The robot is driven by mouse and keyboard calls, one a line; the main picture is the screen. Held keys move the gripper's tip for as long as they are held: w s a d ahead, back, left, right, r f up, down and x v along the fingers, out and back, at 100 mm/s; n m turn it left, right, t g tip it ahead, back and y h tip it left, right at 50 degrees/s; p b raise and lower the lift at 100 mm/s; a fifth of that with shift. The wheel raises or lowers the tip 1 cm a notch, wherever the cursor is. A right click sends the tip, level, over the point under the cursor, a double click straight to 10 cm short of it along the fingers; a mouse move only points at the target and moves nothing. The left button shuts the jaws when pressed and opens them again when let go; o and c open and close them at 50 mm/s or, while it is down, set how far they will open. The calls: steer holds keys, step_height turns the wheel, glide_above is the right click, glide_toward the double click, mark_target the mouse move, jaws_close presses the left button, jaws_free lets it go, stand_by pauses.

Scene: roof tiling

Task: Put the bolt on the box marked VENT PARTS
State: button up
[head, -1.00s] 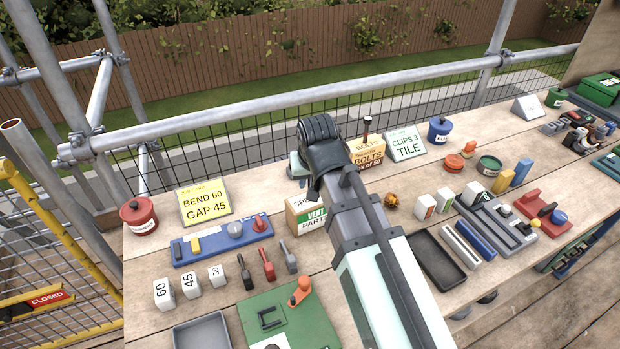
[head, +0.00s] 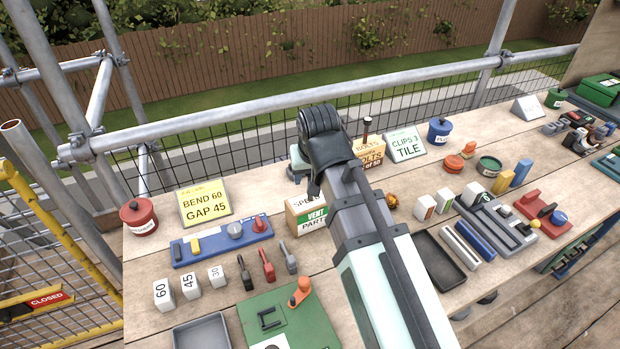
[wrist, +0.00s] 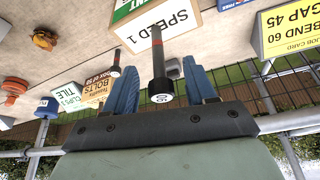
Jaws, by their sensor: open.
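The box marked VENT PARTS (head: 299,225) stands on the bench with a SPEED 1 label on its top, which also shows in the wrist view (wrist: 185,22). A bolt (wrist: 157,55) with a dark shaft, a red band and a white-faced black head is between my gripper's (wrist: 159,66) two blue fingers. Its far end meets the top of the VENT PARTS box, and it looks upright there; firm contact is hard to tell. My gripper is open around it. In the head view my gripper (head: 314,188) hides this bolt.
A second bolt (head: 367,125) stands on the BOLTS box (head: 372,160), behind right of my gripper. The CLIPS 3 TILE card (head: 405,145) is to its right. The BEND 60 GAP 45 card (head: 204,203) and a blue tool rack (head: 222,241) lie left of the VENT PARTS box.

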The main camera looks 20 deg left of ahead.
steer(key=v, duration=0.9)
